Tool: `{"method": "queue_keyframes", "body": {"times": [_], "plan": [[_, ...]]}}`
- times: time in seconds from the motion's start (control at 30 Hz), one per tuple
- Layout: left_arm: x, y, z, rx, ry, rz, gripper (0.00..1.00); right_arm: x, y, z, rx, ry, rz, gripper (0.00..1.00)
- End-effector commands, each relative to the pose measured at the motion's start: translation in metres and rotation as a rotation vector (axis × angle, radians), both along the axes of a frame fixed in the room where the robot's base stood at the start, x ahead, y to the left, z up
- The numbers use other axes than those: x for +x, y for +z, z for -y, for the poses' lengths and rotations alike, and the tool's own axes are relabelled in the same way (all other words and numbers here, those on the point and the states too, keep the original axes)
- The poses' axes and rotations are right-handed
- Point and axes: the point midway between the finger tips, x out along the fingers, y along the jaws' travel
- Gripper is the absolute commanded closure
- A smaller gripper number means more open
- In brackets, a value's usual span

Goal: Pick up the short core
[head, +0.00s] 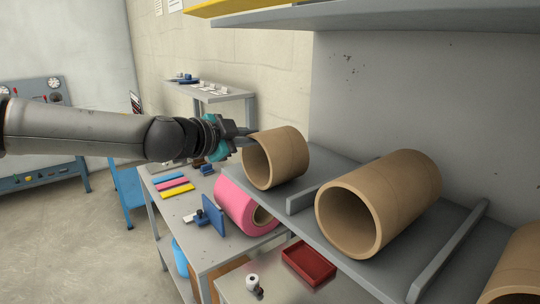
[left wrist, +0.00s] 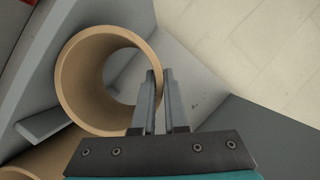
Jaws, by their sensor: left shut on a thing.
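The short core (head: 286,156) is a brown cardboard tube on the left end of the grey shelf, left of a longer brown core (head: 408,192). My left gripper (head: 250,136) comes in from the left at the short core's upper left rim. In the left wrist view the short core (left wrist: 70,85) shows its open end, and my left gripper (left wrist: 160,75) has its fingers across the right wall of the tube, one inside and one outside. It is shut on that wall. My right gripper is in neither view.
The grey shelf (head: 341,242) has low divider rails (head: 448,254) between the cores. Another brown core (head: 516,274) is at the right edge. A pink roll (head: 236,203) and a red tray (head: 308,264) are below. An upper shelf (head: 390,16) hangs above.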

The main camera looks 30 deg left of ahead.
Motion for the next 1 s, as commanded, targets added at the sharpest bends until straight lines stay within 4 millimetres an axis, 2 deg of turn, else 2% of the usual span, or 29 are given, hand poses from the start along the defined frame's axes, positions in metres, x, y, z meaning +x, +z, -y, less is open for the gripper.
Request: {"method": "queue_keyframes", "body": {"times": [0.17,0.27,0.5,0.7,1.0], "plan": [[0.000,0.006,0.000,0.002,-0.001,0.003,1.00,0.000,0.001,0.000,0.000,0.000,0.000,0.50],[0.001,0.020,0.000,0.005,0.000,0.005,1.00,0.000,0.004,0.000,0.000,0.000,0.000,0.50],[0.000,0.066,0.000,0.006,0.000,0.004,1.00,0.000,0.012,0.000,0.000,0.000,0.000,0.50],[0.000,0.092,0.000,0.003,0.001,0.001,1.00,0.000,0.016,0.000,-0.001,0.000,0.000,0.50],[0.000,0.101,0.000,-0.001,0.001,0.001,1.00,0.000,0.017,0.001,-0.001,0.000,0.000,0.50]]}}
